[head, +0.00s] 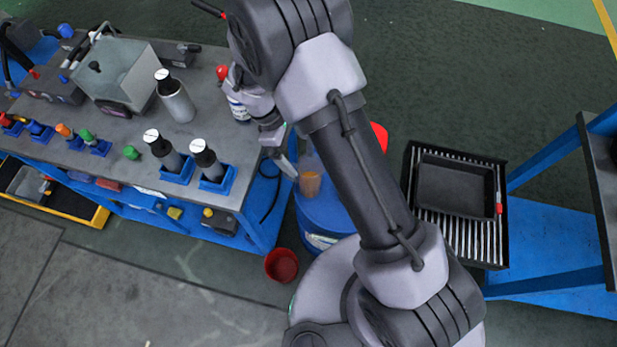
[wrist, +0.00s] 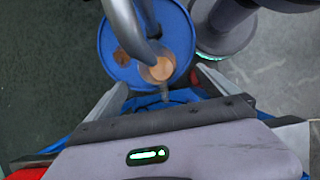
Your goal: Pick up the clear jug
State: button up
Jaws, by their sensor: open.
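The clear jug (head: 311,182) has amber liquid in it and stands on top of a blue drum (head: 318,218), partly hidden behind my arm in the head view. In the wrist view the jug (wrist: 158,70) shows near the rim of the drum (wrist: 113,62), with a grey curved bar crossing part of it. My gripper (head: 289,158) is just beside the jug, at its upper left in the head view. In the wrist view the open fingers of my gripper (wrist: 163,88) lie to either side of the jug's near end. I cannot tell whether they touch it.
A workbench (head: 125,135) with black-capped bottles (head: 175,97), a clear tank (head: 115,72) and small coloured parts stands at left. A red bucket (head: 282,265) is on the floor in front of the drum. A black tray (head: 455,187) lies on a slatted stand at right.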

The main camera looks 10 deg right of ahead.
aim_at(302, 176)
jog(key=b+x, duration=0.1)
jog(key=x, duration=0.1)
jog(key=b+x, duration=0.1)
jog(key=x, duration=0.2)
jog(key=b+x, duration=0.2)
jog(key=shift+w+d+f, duration=0.1)
jog(key=shift+w+f, duration=0.2)
jog(key=shift+f, duration=0.05)
jog(key=shift+r, duration=0.15)
grip_shut()
